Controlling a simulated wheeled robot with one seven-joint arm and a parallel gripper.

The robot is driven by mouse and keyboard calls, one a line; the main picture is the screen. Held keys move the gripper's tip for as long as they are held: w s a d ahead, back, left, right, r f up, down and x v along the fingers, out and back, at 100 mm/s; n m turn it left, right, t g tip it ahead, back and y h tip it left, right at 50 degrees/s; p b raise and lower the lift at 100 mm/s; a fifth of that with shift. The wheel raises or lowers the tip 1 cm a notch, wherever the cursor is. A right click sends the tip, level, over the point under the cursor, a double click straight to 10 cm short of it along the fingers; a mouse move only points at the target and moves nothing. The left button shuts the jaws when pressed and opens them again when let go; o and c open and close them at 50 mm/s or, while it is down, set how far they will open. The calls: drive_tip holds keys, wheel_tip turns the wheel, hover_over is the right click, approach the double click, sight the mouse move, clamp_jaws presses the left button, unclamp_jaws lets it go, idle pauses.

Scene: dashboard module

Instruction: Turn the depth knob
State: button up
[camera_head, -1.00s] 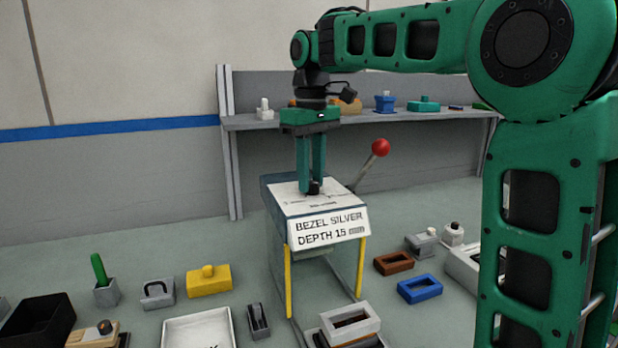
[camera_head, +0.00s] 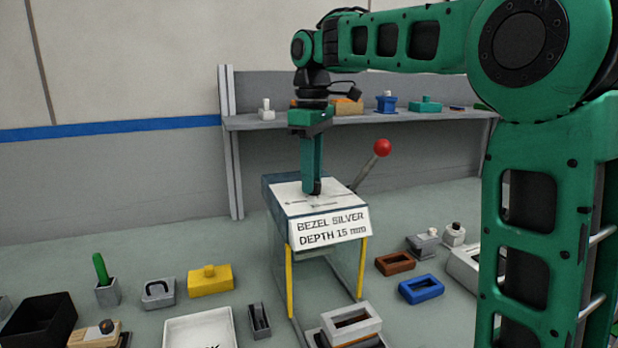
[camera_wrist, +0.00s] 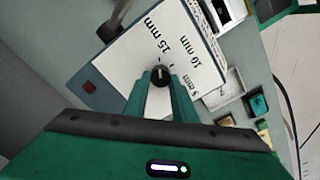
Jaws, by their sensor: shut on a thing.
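The depth knob (camera_wrist: 160,77) is a small black round knob with a white pointer mark, on the white top of the dashboard box. In the wrist view the mark faces up the picture, roughly toward the "15 mm" label (camera_wrist: 168,37). "10 mm" and "5 mm" labels are farther right. My gripper (camera_wrist: 160,80) points down with a finger on each side of the knob, shut on it. In the head view my gripper (camera_head: 311,190) is edge-on and hides the knob. The front sign (camera_head: 332,228) reads "BEZEL SILVER DEPTH 15 mm".
A lever with a red ball (camera_head: 382,147) rises behind the box on the right. Yellow legs (camera_head: 290,283) support the box. Blocks and trays, including a yellow block (camera_head: 209,280) and a blue frame (camera_head: 421,288), lie around it. A shelf (camera_head: 400,118) stands behind.

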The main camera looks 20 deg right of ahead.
drive_tip(key=shift+w+d+r, duration=0.15)
drive_tip(key=shift+d+r, duration=0.05)
drive_tip(key=o, duration=1)
drive_tip(key=shift+o, duration=0.2)
drive_tip(key=shift+f, duration=0.1)
wheel_tip(320, 180, up, 11)
drive_tip(key=shift+f, duration=0.2)
idle(0.4)
